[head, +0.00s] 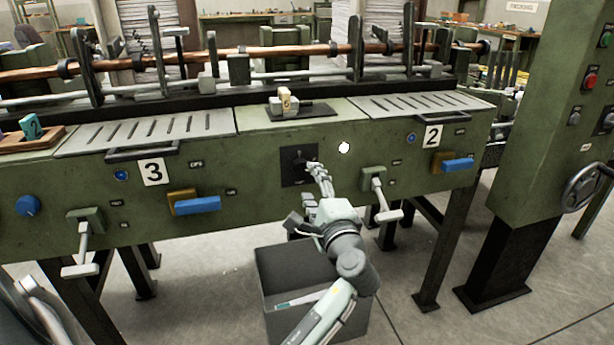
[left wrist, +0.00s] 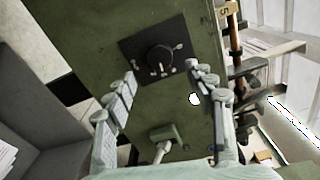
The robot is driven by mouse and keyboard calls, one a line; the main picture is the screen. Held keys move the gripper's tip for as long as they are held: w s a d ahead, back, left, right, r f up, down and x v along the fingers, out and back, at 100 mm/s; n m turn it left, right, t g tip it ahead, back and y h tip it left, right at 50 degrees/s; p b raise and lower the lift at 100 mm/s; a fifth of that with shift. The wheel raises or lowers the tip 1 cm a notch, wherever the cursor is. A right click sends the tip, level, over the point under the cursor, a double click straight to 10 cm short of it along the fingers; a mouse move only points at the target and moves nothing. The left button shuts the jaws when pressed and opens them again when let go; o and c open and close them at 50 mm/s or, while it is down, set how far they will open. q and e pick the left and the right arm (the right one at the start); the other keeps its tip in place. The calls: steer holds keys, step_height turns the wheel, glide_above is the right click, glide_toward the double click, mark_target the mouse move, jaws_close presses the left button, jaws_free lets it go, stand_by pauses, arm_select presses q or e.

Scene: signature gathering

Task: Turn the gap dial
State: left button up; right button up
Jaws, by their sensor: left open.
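The gap dial is a round black knob (left wrist: 159,58) on a square black plate (left wrist: 152,50) in the left wrist view. In the head view the plate (head: 291,166) sits on the green machine front, with its right side partly behind my fingers. My left gripper (head: 315,170) is at the plate's right edge. Its fingers are spread apart in the left wrist view (left wrist: 160,76), one to each side of the knob, with nothing between them. I see no contact with the knob. My right gripper is not in view.
A dark grey bin (head: 275,285) holding papers stands below the dial. A handle lever (head: 378,196) sticks out right of my arm. Blue-handled levers (head: 196,205) (head: 457,165) and another pale lever (head: 82,240) also protrude. A numbered block (head: 285,102) stands above.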

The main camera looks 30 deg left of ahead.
arm_select(q)
steer(key=v, duration=0.6)
steer(key=shift+s+d, duration=0.25)
steer(key=shift+d, duration=0.05)
